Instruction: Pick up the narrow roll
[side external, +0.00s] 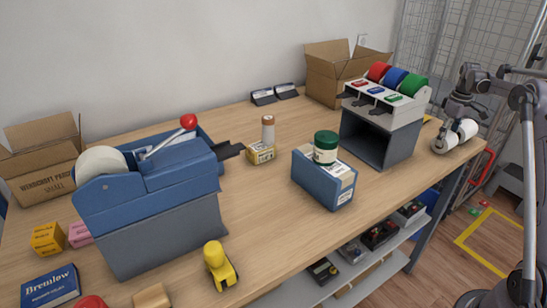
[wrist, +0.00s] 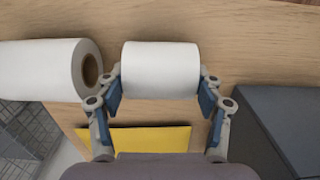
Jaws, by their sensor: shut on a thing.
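The narrow roll (wrist: 160,68) is white and lies on its side on the wooden table in the wrist view. My gripper (wrist: 160,88) is shut on it, with one blue-padded finger at each end of the roll. A wider white roll (wrist: 45,70) with a brown core lies just to the left, close to my left finger. In the side external view my gripper (side external: 455,130) is at the table's far right end, partly hiding the narrow roll (side external: 445,142). The wider roll (side external: 468,129) shows beside it there. I cannot tell whether the narrow roll is off the table.
A dark grey box (wrist: 275,125) stands right of my gripper in the wrist view. A flat yellow item (wrist: 140,139) lies below the roll. The dispenser with coloured rolls (side external: 385,105) and an open carton (side external: 335,75) stand nearby. The table edge is close.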

